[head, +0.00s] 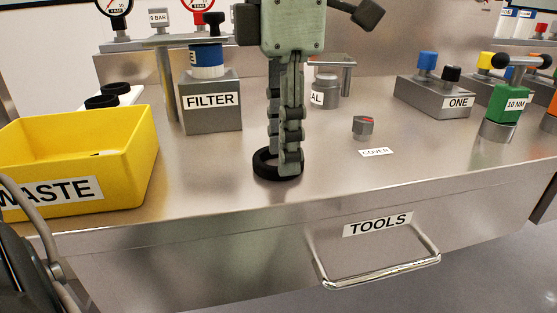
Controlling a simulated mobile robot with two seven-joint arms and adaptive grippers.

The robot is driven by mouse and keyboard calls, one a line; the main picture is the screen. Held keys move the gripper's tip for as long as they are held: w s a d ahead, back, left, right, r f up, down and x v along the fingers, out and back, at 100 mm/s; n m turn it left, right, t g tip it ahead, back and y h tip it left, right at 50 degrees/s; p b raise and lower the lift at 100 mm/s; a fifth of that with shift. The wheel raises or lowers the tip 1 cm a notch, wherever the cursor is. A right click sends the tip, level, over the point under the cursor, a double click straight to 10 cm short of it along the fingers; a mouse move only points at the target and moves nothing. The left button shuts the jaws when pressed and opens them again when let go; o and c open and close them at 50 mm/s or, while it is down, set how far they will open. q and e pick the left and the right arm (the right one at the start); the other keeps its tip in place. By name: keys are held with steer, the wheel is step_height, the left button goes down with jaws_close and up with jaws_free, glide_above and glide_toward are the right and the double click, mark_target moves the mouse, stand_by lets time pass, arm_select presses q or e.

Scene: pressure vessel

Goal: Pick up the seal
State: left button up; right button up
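A black ring-shaped seal (262,166) lies flat on the steel bench (215,185), near the front edge. In the head view my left gripper (281,163) points straight down at it. One finger reaches down in front of the ring's right side and hides part of it; the other finger is mostly behind. The fingers overlap in this view, so I cannot tell whether they grip the seal or only stand around its wall. My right gripper is not in view.
A yellow WASTE bin (130,150) stands at left, with more black rings (116,89) behind it. A FILTER block (211,118) is behind the seal. A small grey knob (363,125) and COVER label (376,152) lie right. A TOOLS drawer handle (380,278) sticks out below.

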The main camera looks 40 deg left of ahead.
arm_select(q)
step_height(320, 180, down, 2)
steer(key=shift+f, duration=0.1)
jaws_close()
stand_by(0.5)
